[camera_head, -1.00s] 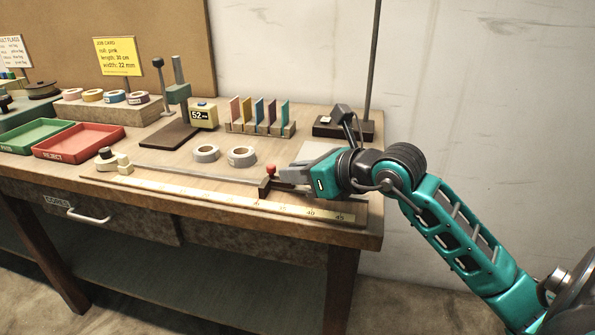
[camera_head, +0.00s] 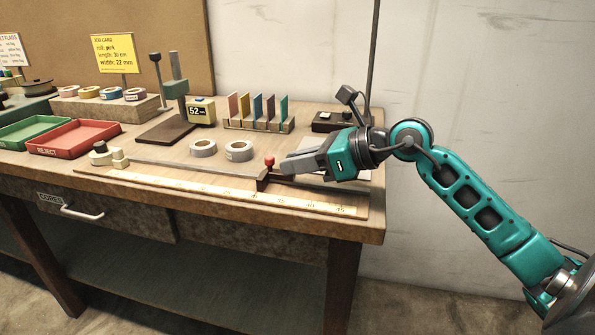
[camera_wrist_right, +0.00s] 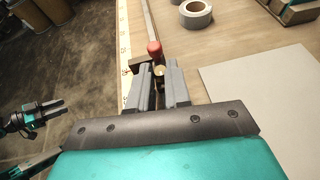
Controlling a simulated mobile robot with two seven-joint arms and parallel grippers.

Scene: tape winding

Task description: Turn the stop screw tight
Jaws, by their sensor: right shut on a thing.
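The stop is a dark block (camera_head: 263,182) on the rail along the ruler (camera_head: 200,190), toward its right end. A red knob (camera_head: 269,160) stands up on it; the knob also shows in the right wrist view (camera_wrist_right: 154,48). My right gripper (camera_head: 284,167) reaches in from the right, its grey fingers at the stop. In the right wrist view, the fingers (camera_wrist_right: 158,76) are shut on the stop screw, whose round brass-coloured end (camera_wrist_right: 158,70) shows between the tips. My left gripper (camera_wrist_right: 48,113) hangs at the left of the wrist view, apart from the bench, its small dark fingers apart.
Two grey tape rolls (camera_head: 238,151) lie behind the rail. A red reject tray (camera_head: 75,139), a gauge reading 52 (camera_head: 200,111) and a rack of coloured cards (camera_head: 258,110) stand farther back. A pale sheet (camera_wrist_right: 262,90) lies flat beside the gripper.

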